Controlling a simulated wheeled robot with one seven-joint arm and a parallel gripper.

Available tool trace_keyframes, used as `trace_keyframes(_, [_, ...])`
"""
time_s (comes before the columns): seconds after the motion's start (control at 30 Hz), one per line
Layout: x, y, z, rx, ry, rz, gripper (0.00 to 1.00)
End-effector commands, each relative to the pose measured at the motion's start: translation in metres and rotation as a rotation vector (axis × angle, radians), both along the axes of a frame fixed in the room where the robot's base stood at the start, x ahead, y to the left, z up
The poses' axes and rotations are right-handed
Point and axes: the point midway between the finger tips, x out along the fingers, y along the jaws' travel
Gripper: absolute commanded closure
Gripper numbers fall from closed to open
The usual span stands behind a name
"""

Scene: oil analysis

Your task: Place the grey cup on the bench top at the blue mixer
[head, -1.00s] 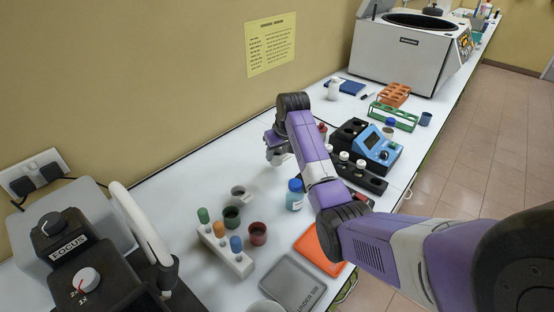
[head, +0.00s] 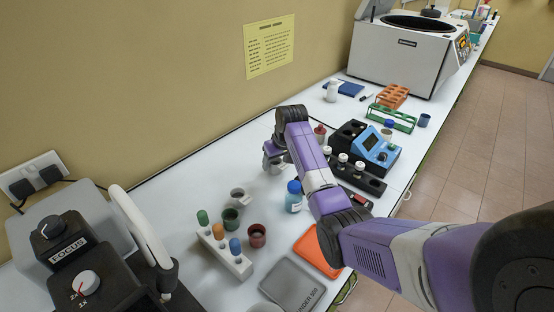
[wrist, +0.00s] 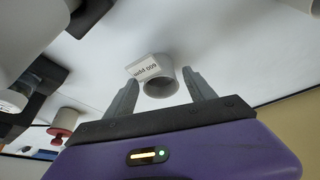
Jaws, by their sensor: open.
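The grey cup (head: 238,194) stands on the white bench top, dark inside, with a pale tag at its side. In the wrist view a grey-white cup (wrist: 163,86) with a "600 ppm" label shows between my fingers; it seems to be the same cup. My gripper (wrist: 160,90) is open, and the bench shows around that cup. In the head view my gripper (head: 273,163) is low over the bench, up and right of the grey cup, its tips unclear. A blue instrument with a screen (head: 378,147) stands beyond my arm; I cannot tell whether it is the mixer.
A green cup (head: 231,219), a red cup (head: 257,235) and a white tube rack (head: 225,251) stand near the grey cup. A blue-capped bottle (head: 293,197) is beside my arm. An orange tray (head: 316,252) and a grey tray (head: 292,284) lie in front. A red-capped bottle (wrist: 65,122) is near my gripper.

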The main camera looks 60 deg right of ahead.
Motion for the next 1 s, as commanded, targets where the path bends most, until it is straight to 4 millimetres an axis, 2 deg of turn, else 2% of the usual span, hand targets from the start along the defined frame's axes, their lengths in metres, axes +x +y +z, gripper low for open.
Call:
trace_keyframes(0.17, [-0.004,0.003,0.015,-0.002,-0.002,0.0,0.37])
trace_keyframes(0.5, [-0.025,0.018,0.077,-0.004,-0.004,0.0,0.37])
trace_keyframes(0.63, [-0.031,0.023,0.096,-0.003,-0.003,0.001,0.37])
trace_keyframes(0.8, [-0.036,0.026,0.108,-0.001,-0.002,0.0,0.37])
trace_keyframes(1.0, [-0.037,0.027,0.11,0.0,0.0,0.0,0.37])
